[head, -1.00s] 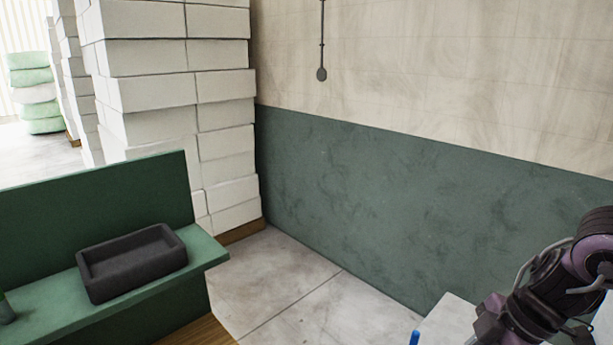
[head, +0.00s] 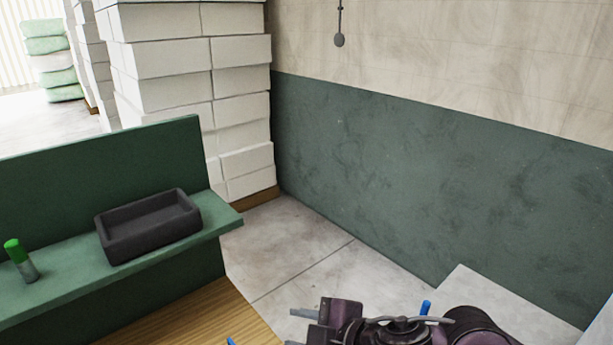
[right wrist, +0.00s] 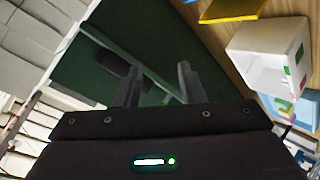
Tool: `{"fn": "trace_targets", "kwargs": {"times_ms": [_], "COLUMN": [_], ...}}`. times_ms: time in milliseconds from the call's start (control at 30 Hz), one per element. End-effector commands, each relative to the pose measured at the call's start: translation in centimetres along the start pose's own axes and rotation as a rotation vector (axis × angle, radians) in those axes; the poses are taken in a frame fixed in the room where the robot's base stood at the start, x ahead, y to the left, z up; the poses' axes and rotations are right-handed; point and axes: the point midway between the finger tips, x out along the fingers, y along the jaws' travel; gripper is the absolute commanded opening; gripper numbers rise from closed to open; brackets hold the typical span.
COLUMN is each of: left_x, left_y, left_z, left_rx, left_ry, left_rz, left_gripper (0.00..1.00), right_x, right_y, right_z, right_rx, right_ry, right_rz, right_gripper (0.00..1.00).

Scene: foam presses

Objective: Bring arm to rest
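My right arm comes in along the bottom right of the head view. Its gripper (head: 298,328) points left at the bottom middle, with its two fingers apart and nothing between them. In the right wrist view the gripper (right wrist: 160,84) also shows two spread fingers with an empty gap, in front of the dark green bench. My left gripper is not in view.
A black tray (head: 150,242) and a green-capped bottle (head: 20,260) stand on the green shelf (head: 70,267). A wooden surface (head: 205,318) lies below. The right wrist view shows a white box (right wrist: 262,57) and a yellow item (right wrist: 233,10). White blocks (head: 160,60) are stacked behind.

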Motion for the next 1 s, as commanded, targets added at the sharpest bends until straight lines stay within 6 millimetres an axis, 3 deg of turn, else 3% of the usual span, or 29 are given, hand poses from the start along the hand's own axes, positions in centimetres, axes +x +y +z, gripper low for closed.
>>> {"fn": "trace_targets", "kwargs": {"times_ms": [67,167,267,367,500,600,800,933,967,1000], "left_x": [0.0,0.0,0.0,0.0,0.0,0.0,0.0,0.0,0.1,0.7], "left_y": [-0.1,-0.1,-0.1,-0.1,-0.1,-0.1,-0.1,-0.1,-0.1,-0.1], "left_z": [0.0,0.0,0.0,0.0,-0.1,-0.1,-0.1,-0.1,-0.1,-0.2], "left_rx": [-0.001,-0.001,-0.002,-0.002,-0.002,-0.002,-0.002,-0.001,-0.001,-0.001], "left_ry": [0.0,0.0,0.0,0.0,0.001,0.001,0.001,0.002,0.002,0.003], "left_rz": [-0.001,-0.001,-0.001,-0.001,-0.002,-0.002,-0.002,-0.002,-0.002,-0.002], "left_gripper": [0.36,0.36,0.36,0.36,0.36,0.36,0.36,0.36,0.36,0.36], "right_x": [0.2,-0.2,-1.2,-2.7,-5.3,-7.1,-10.5,-12.8,-13.1,-11.5], "right_y": [0.1,1.0,1.3,0.3,-3.0,-5.9,-11.6,-15.1,-16.0,-16.6], "right_z": [-1.1,-0.6,1.8,5.6,11.1,14.0,17.7,19.2,19.5,20.8], "right_rx": [0.105,0.253,0.429,0.622,0.86,0.989,1.194,1.307,1.329,1.316], "right_ry": [0.008,-0.035,-0.126,-0.258,-0.46,-0.583,-0.786,-0.899,-0.923,-0.918], "right_rz": [0.082,0.184,0.263,0.31,0.319,0.301,0.242,0.198,0.186,0.185], "right_gripper": [0.36,0.36,0.36,0.36,0.36,0.36,0.36,0.36,0.36,0.36]}}
